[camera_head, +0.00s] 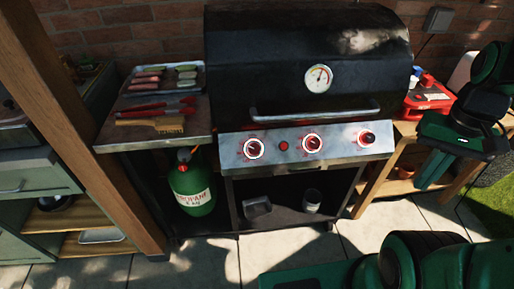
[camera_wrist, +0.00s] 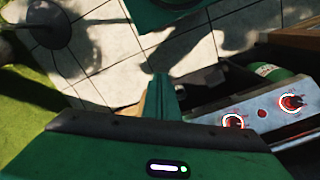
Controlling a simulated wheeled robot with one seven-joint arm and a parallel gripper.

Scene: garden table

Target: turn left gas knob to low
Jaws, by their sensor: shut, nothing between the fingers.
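The grill's left gas knob (camera_head: 254,148) is red with a pale ring, at the left end of the silver control panel (camera_head: 340,149). In the wrist view the left knob (camera_wrist: 291,102) is at the right; its exact setting is too small to read. The middle knob (camera_head: 313,143) and right knob (camera_head: 366,137) sit further right on the panel. My gripper (camera_head: 431,170) is at the right in the head view, beyond the panel's right end and apart from all knobs. In the wrist view my gripper (camera_wrist: 160,88) is shut and empty.
A small red button (camera_head: 283,146) lies between the left and middle knobs. The grill handle (camera_head: 315,115) juts out above the panel. A green propane tank (camera_head: 192,187) stands below left. A wooden side table with a red box (camera_head: 428,97) stands right. Paving in front is partly clear.

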